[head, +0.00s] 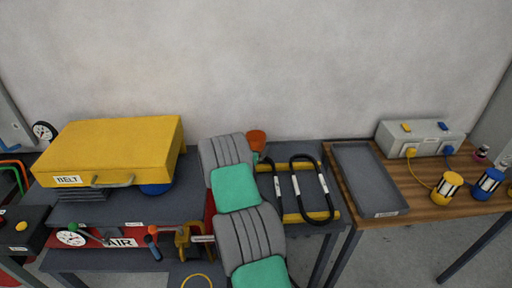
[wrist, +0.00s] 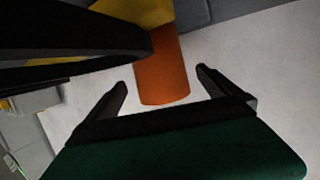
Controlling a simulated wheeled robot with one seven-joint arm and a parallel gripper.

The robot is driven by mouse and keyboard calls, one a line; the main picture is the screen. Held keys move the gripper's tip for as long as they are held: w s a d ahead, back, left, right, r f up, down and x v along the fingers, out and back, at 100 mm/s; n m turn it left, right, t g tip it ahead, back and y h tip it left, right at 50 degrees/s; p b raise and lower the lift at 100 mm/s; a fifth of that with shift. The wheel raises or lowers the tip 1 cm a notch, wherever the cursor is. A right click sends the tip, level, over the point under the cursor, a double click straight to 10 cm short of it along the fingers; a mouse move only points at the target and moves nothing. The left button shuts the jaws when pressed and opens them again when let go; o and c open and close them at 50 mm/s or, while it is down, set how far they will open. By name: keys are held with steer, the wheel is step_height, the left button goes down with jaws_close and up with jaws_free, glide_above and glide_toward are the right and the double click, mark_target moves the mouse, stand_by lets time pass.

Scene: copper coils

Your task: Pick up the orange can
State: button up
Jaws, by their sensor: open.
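The orange can (head: 256,136) stands at the back in the head view, just right of my arm and beside the black hose loops. Its lower part is hidden there. In the wrist view the orange can (wrist: 164,72) lies ahead, between the lines of my two fingers. My gripper (wrist: 161,78) is open, with one finger on each side of the can and a visible gap to each. I cannot tell how far the can reaches in between the fingers. In the head view my arm mostly hides the gripper.
Black hose loops (head: 299,191) with yellow bars stand right of the can; a dark loop (wrist: 75,35) is close in the wrist view. A yellow case (head: 115,148) is at left. A grey tray (head: 368,178) and a wooden table (head: 420,203) are at right.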

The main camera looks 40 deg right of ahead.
mark_target(259, 140)
steer(key=p+x, duration=0.1)
steer(key=x, duration=0.4)
steer(key=shift+f+p, duration=0.15)
steer(key=shift+p, duration=0.15)
steer(key=c, duration=1.5)
